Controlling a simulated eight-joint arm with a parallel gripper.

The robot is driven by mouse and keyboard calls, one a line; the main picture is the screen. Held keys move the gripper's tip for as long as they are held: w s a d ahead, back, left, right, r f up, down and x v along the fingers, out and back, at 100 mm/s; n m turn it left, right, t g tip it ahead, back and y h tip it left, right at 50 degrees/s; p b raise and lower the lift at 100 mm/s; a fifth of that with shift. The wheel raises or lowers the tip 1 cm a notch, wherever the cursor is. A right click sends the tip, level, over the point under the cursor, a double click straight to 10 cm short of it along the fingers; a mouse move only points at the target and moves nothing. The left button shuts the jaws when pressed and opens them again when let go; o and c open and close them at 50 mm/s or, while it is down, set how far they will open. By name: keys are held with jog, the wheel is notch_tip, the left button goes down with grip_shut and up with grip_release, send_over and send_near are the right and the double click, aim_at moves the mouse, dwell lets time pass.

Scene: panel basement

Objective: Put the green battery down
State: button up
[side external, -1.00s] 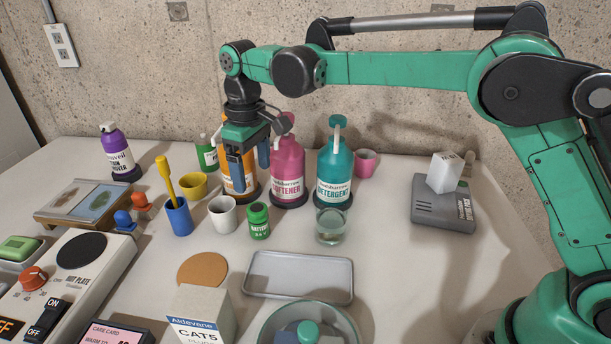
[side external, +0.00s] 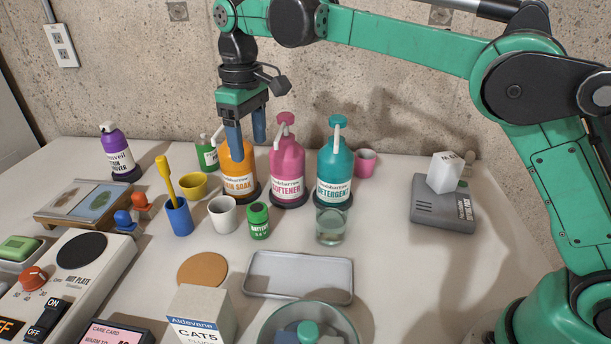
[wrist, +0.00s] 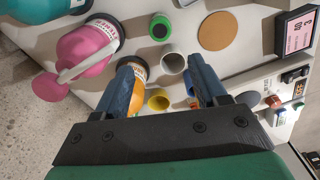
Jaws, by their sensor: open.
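The green battery (side external: 259,220) stands upright on the table, just right of the white cup (side external: 223,214) and in front of the pump bottles. In the wrist view the battery (wrist: 160,28) shows from above, beyond my fingers, with its dark round top facing up. My gripper (side external: 247,140) is open with nothing between its blue fingers. It hangs high, at the top of the orange bottle (side external: 238,172), behind and well above the battery. In the wrist view the open fingers (wrist: 160,78) are apart from the battery.
Pink (side external: 288,170) and teal (side external: 335,165) pump bottles stand right of the orange one. A clear glass (side external: 330,226) stands right of the battery. A blue cup (side external: 179,217) with a yellow-handled tool stands left. A grey tray (side external: 298,290) and cork disc (side external: 203,268) lie in front.

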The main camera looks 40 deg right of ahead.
aim_at(256, 209)
jog(key=s+a+r+n+t+h, duration=0.1)
jog(key=s+a+n+t+h, duration=0.25)
jog(key=n+t+h, duration=1.15)
jog(key=f+n+g+y, duration=0.1)
jog(key=f+g, duration=0.1)
jog(key=f, duration=0.2)
jog(key=f+n+g+y, duration=0.1)
jog(key=f+n+g, duration=0.1)
jog(key=f, duration=0.2)
jog(key=f+n+g+y, duration=0.2)
jog(key=f, duration=0.2)
jog(key=shift+w+a+f+g, duration=0.2)
jog(key=shift+w+f+g, duration=0.05)
jog(key=shift+f+g, duration=0.15)
jog(key=shift+x, duration=2.8)
jog(key=shift+a+f, duration=0.1)
jog(key=shift+f, duration=0.05)
grip_shut()
